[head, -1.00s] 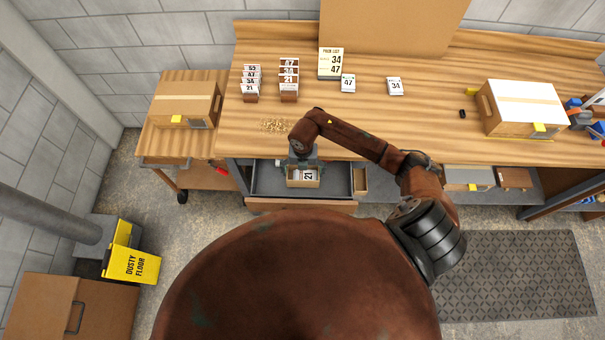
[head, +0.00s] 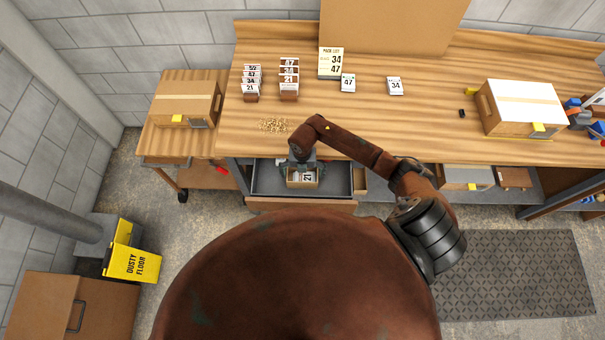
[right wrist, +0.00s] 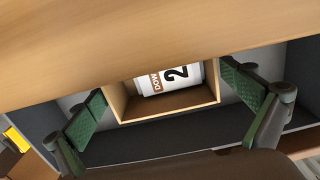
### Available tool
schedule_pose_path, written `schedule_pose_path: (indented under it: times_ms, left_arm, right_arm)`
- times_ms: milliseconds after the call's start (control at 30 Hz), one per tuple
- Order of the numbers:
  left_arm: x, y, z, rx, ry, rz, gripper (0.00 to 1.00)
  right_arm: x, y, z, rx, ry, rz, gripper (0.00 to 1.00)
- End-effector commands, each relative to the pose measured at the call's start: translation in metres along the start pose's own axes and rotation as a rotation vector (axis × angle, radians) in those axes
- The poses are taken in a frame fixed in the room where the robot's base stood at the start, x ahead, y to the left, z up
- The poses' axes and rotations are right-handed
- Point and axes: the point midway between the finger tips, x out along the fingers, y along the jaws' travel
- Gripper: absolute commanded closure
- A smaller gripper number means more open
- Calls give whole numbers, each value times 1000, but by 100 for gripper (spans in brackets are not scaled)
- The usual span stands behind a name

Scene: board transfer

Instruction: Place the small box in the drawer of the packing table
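The small box (right wrist: 167,106) is open-topped and tan, with a white "21" packet inside. It sits in the grey open drawer (head: 335,180) of the packing table, also seen in the head view (head: 303,184). My right gripper (head: 303,167) is above the drawer, pointing down at the box. In the right wrist view its green finger pads (right wrist: 168,107) are spread apart, one on each side of the box, and do not appear to press on it. The table edge hides part of the box there. My left gripper is not in view.
The packing table top (head: 420,125) overhangs the drawer's back. A small tan compartment (head: 360,180) lies right of the drawer. Numbered packets (head: 289,80) and a white-topped carton (head: 525,105) stand on the table. A yellow floor sign (head: 132,262) is at left.

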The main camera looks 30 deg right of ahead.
Motion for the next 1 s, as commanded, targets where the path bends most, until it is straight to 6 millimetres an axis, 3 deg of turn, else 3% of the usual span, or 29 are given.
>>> schedule_pose_path:
  times_ms: [367, 467, 800, 1000]
  left_arm:
    - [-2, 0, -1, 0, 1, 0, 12]
    - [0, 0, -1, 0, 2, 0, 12]
    - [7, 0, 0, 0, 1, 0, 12]
    - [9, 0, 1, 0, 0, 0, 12]
  right_arm:
    - [-7, 0, 1, 0, -1, 1, 0]
    - [-20, 0, 2, -1, -3, 1, 0]
    - [-90, 0, 2, -1, -5, 1, 0]
    - [-116, 0, 0, 0, -1, 0, 0]
